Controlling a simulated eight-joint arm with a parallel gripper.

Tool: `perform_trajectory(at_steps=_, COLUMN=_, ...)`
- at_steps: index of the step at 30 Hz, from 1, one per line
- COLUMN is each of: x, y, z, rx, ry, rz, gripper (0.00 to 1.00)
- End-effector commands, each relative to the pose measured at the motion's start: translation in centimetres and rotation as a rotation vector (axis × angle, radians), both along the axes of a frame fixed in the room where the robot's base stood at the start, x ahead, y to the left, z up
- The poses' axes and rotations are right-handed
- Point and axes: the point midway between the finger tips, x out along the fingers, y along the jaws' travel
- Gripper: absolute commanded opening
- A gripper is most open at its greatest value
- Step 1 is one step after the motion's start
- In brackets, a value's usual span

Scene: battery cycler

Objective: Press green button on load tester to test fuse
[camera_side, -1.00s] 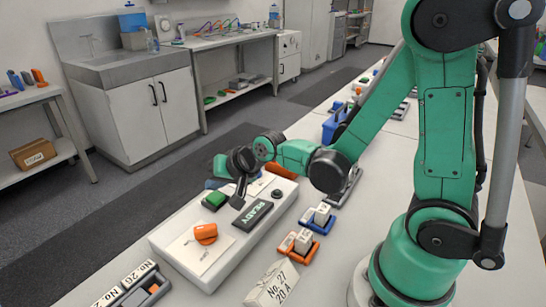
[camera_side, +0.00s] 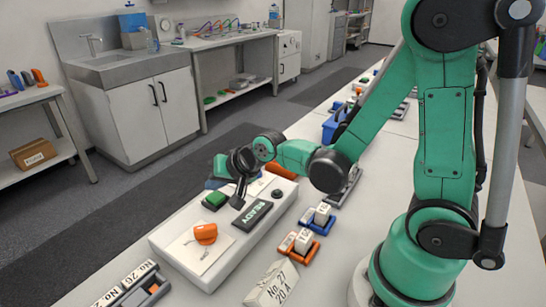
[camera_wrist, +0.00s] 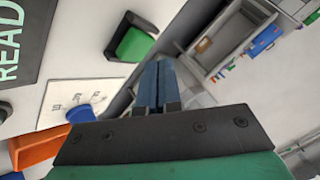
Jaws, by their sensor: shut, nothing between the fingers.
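The load tester (camera_side: 180,262) is a long white box on the bench, with a dark display (camera_side: 252,215) reading READY. Its green button (camera_side: 215,200) stands in a dark housing left of the display; the button also shows in the wrist view (camera_wrist: 135,44), left of my fingertips. An orange knob (camera_side: 205,233) sits nearer the front, on a marked plate. My gripper (camera_side: 238,203) is shut and empty, pointing down beside the button, between it and the display. In the wrist view, the shut blue-grey fingers (camera_wrist: 158,68) appear apart from the button.
Blue (camera_side: 318,226) and orange (camera_side: 290,246) trays holding white blocks stand right of the tester. A white box (camera_side: 272,286) marked No. 27 20 A lies in front, and a dark holder (camera_side: 128,292) with labels lies at front left.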

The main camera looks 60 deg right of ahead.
Motion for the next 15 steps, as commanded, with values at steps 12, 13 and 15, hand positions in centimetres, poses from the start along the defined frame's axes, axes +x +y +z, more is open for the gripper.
perform_trajectory(at_steps=12, x=0.0, y=-0.01, z=-0.86, rx=0.0, ry=0.0, rz=0.0, gripper=0.0)
perform_trajectory(at_steps=13, x=0.01, y=0.0, z=-0.85, rx=0.0, ry=0.0, rz=0.0, gripper=0.0)
perform_trajectory(at_steps=15, x=0.0, y=0.0, z=-0.85, rx=0.0, ry=0.0, rz=0.0, gripper=0.0)
